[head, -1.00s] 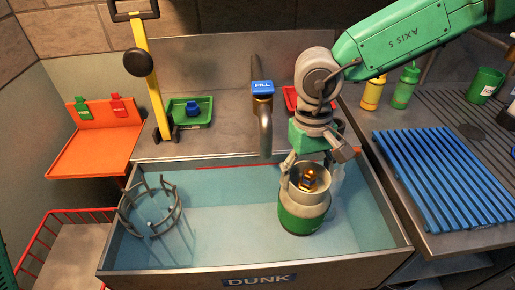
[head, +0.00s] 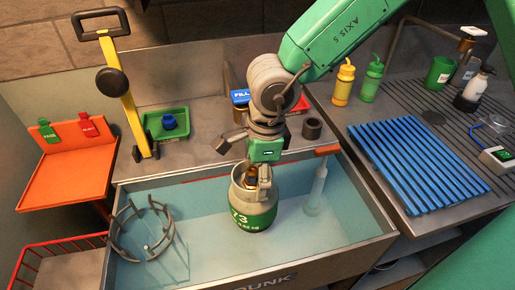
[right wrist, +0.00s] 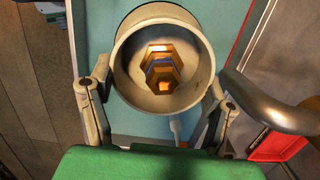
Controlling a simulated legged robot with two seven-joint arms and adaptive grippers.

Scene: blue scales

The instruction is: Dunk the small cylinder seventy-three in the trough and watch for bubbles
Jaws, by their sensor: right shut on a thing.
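The small green and grey cylinder 73 (head: 254,217) is upright inside the trough (head: 340,255), near its middle. Its open collar with a brass valve (right wrist: 160,75) fills the middle of the right wrist view. My right gripper (head: 258,172) is shut on the cylinder's collar from above, with a finger on either side in the right wrist view (right wrist: 160,110). I cannot tell whether the cylinder's base touches the water or the trough floor. No bubbles show. My left gripper is not in view.
A grey ring cage (head: 143,230) stands in the trough's left end. A clear tube with an orange handle (head: 318,185) hangs at the back right of the cylinder. A blue slatted rack (head: 420,165) lies right. An orange shelf with tags (head: 70,170) is left.

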